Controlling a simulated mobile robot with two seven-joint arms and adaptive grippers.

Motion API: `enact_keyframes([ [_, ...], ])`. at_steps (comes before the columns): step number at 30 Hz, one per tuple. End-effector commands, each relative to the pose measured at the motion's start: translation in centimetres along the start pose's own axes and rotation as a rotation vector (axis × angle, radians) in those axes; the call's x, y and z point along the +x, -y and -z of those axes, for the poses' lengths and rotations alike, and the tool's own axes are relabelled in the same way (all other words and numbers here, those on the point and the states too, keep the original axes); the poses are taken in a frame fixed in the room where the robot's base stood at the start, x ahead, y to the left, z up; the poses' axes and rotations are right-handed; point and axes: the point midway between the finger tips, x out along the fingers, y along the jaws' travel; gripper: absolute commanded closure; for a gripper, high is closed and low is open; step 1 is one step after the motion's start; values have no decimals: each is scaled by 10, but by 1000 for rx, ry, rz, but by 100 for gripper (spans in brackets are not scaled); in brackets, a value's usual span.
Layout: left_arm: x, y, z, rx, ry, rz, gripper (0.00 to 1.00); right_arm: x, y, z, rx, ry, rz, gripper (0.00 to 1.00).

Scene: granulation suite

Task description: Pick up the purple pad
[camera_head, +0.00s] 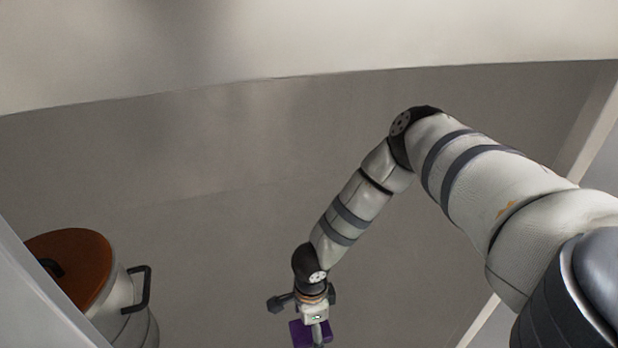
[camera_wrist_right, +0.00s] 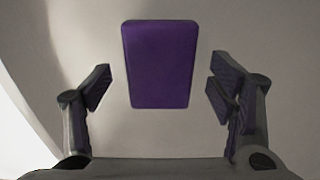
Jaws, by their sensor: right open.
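The purple pad (camera_wrist_right: 160,65) is a flat rounded rectangle. In the right wrist view it lies between and a little beyond the two fingers of my right gripper (camera_wrist_right: 162,88), with a gap on each side. In the head view the pad (camera_head: 298,334) shows at the bottom, partly hidden behind my right gripper (camera_head: 312,327). The right gripper is open and empty, and its fingers do not touch the pad. My left gripper is not in view.
A pale pot with an orange-brown lid (camera_head: 72,262) and a dark side handle (camera_head: 141,289) stands at the lower left. A large pale curved surface (camera_head: 300,40) spans the top. The grey surface around the pad looks clear.

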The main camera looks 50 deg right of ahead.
Motion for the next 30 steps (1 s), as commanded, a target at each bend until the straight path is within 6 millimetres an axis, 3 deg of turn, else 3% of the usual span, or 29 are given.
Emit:
enact_keyframes([
  [7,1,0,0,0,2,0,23,5,0,0,-1,1,1,23],
  [14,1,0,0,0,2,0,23,5,0,0,-1,0,1,73],
  [15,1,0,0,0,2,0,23,5,0,0,-1,0,1,76],
  [23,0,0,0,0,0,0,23,2,0,0,-1,1,1,76],
  [26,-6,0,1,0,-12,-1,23,-17,2,-2,0,6,6,76],
  [30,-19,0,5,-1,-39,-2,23,-57,3,-2,-2,8,9,76],
])
